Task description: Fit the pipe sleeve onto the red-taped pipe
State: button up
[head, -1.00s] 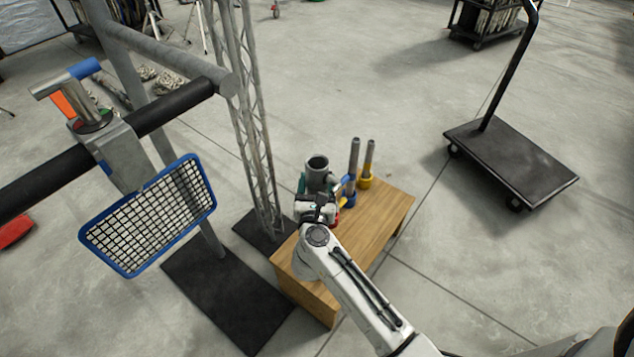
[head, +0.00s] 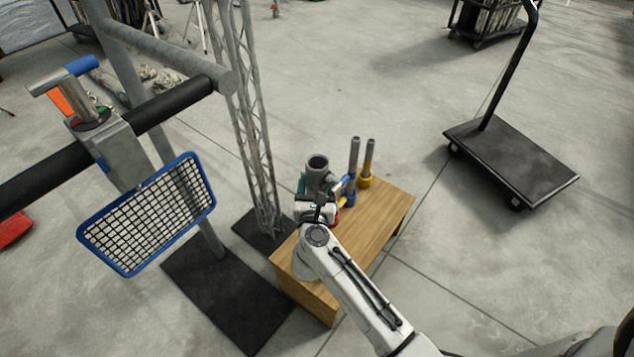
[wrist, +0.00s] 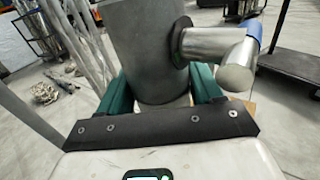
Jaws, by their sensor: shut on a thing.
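The pipe sleeve (head: 318,179) is a grey open-topped tube held about upright at the table's far left end. Its side T-handle (wrist: 218,48) has a blue end. My gripper (head: 317,198) is shut on the sleeve; its green fingers flank the grey tube (wrist: 150,50) in the wrist view. A little red (head: 337,214) shows just right of my gripper, low down, perhaps the red-taped pipe's base; the rest of that pipe is hidden. I cannot tell whether the sleeve is over it. Two grey pipes stand to the right, one with a blue base (head: 349,198), one with yellow (head: 364,182).
The wooden table (head: 382,215) is bare at its right and front. A lattice truss (head: 258,150) stands close behind left. A black pipe with clamp (head: 122,152) and blue-framed mesh basket (head: 150,215) fill the left. A black cart (head: 510,160) stands right on open floor.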

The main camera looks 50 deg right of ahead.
jog(key=shift+f+b, duration=1.75)
jog(key=shift+f, duration=0.2)
jog(key=shift+f+b, duration=2.05)
jog(key=shift+f, duration=0.15)
jog(key=shift+f+b, duration=0.3)
jog(key=shift+f, duration=0.05)
jog(key=o, duration=1.3)
jog(key=shift+c, duration=0.2)
jog(key=o, duration=0.4)
jog(key=shift+c, duration=0.2)
jog(key=shift+f, duration=0.15)
jog(key=v, duration=1)
jog(key=shift+s+a, duration=0.2)
jog(key=shift+a, duration=0.15)
